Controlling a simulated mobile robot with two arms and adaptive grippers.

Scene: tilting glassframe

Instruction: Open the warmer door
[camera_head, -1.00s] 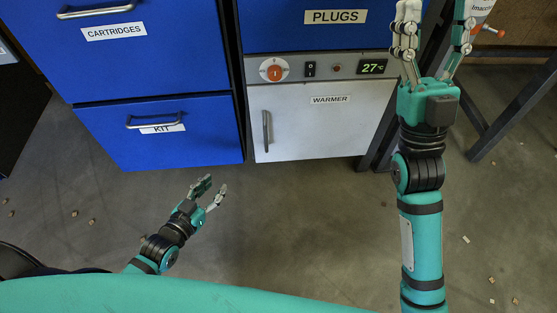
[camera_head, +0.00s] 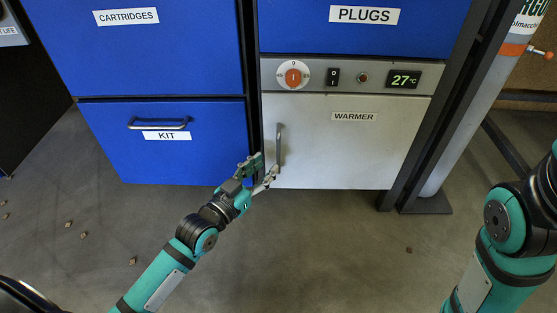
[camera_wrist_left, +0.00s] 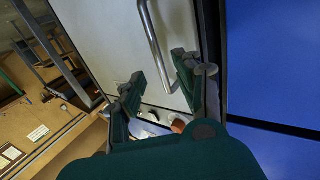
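The warmer door (camera_head: 345,150) is a light grey panel labelled WARMER, closed flush under its control strip. Its vertical metal bar handle (camera_head: 279,140) is on the door's left side. My left gripper (camera_head: 264,174) is at the lower end of the handle, just in front of the door. In the left wrist view the handle (camera_wrist_left: 155,45) comes down toward the gap between the two spread fingers (camera_wrist_left: 157,88). The fingers are open and I see no grip on the bar. My right gripper is out of view; only its arm shows at the right edge.
The control strip (camera_head: 440,76) has an orange knob, a switch and a display reading 27°C. Blue KIT (camera_head: 215,160) and CARTRIDGES (camera_head: 180,60) drawers stand left, a PLUGS drawer (camera_head: 430,35) above. A dark post (camera_head: 425,150) stands right of the door. The floor in front is mostly clear.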

